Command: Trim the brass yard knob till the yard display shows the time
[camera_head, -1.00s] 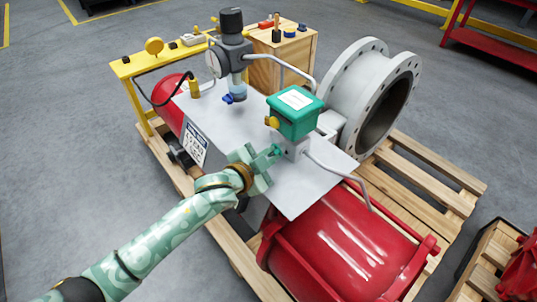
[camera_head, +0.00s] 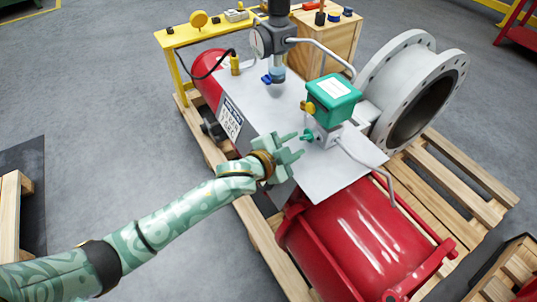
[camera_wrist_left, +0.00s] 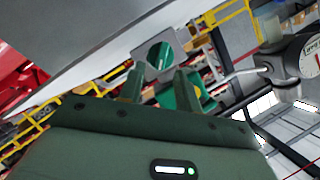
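A brass-coloured knob (camera_head: 308,107) sticks out of the left side of the green box (camera_head: 333,97) on the grey plate; I cannot tell if it is the yard knob. A brass fitting (camera_head: 235,64) also stands at the plate's far left. No readable time display shows. A small teal knob (camera_head: 306,136) sits below the green box. My left gripper (camera_head: 300,146) is just left of and below the teal knob, apart from the brass knob. Its fingers are apart and empty, also in the left wrist view (camera_wrist_left: 160,88). My right gripper is not in view.
A grey gauge and valve stack (camera_head: 275,40) rises behind the plate. A bent grey pipe (camera_head: 365,172) runs in front of the green box. The red cylinder (camera_head: 350,240) and grey flange (camera_head: 430,95) flank the plate. A yellow bench (camera_head: 190,37) stands behind.

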